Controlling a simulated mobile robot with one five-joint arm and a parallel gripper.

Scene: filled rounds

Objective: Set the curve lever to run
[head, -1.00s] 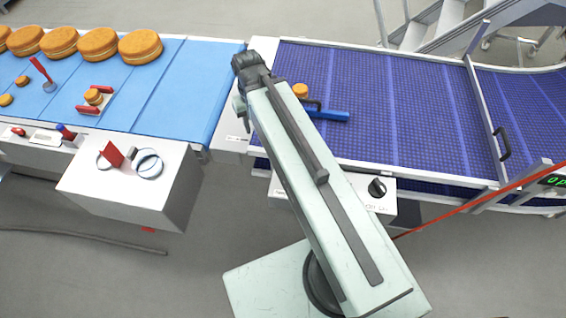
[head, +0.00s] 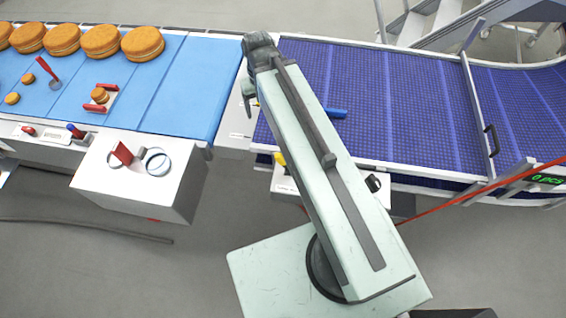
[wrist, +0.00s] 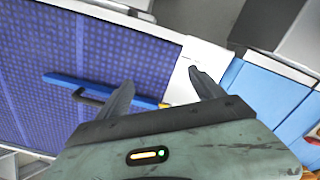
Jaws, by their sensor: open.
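My gripper (wrist: 163,90) is open and empty in the wrist view, its two dark fingers spread above the edge of the purple belt. A white control box stands at the front of the purple belt, partly behind my arm. It carries a black knob (head: 373,183) on the right and a yellow piece (head: 279,160) on the left. A red lever (head: 122,153) stands on another white box at the left. I cannot read the labels, so I cannot tell which is the curve lever.
A blue bar (head: 337,113) lies across the purple belt (head: 400,110); it also shows in the wrist view (wrist: 70,82) with a black handle. Large orange rounds (head: 100,41) sit on the blue belt (head: 180,85). A red cord (head: 470,195) runs at the right.

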